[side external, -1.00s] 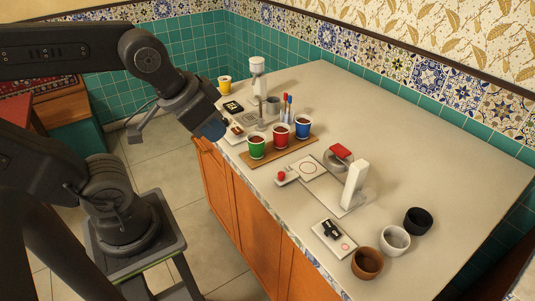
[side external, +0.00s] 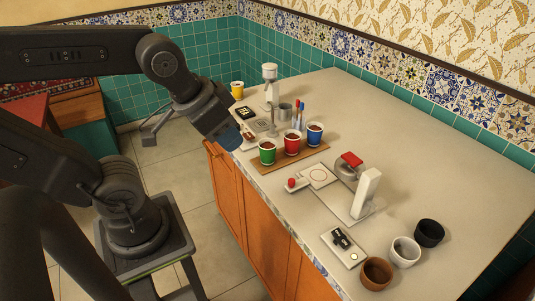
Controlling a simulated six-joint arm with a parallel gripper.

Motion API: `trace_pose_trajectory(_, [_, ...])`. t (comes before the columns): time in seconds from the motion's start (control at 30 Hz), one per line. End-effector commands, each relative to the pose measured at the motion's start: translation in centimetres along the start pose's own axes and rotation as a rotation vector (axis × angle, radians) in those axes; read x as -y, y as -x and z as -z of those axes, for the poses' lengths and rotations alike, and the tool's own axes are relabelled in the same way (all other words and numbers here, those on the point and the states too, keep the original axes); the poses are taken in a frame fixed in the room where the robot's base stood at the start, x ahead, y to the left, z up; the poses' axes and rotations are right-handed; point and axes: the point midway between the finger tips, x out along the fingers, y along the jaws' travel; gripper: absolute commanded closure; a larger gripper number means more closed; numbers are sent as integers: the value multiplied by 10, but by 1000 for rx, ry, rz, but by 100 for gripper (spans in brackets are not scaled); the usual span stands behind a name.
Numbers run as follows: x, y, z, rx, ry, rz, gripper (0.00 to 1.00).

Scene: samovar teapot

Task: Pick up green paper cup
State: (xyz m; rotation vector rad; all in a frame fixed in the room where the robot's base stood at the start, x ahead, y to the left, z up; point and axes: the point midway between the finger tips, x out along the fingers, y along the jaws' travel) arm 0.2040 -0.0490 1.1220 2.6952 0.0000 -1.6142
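The green paper cup (side external: 267,153) stands upright at the left end of a wooden board (side external: 300,158) near the counter's front edge, with dark brown contents showing at its top. My gripper (side external: 227,136) is to the left of the green cup and apart from it, near the counter edge. It points down to the right and seems to hold nothing. Its fingers are dark and seen at an angle, so their opening is not clear.
A red cup (side external: 291,145) and a blue cup (side external: 315,135) stand beside the green one. A yellow cup (side external: 237,90) and a white dispenser (side external: 270,85) are behind. A white device (side external: 365,195) and bowls (side external: 404,252) are to the right. The far right counter is clear.

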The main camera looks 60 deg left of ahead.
Motion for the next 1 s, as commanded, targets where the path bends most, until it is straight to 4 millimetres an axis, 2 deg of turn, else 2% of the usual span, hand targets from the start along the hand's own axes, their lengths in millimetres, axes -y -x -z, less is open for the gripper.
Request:
trace_pose_trajectory(0.07, [0,0,0,0,0,0,60])
trace_pose_trajectory(0.57, [0,0,0,0,0,0,12])
trace_pose_trajectory(0.83, [1,-1,2,5,15,5,12])
trace_pose_trajectory(1.0, [13,-13,24,56,173,60,12])
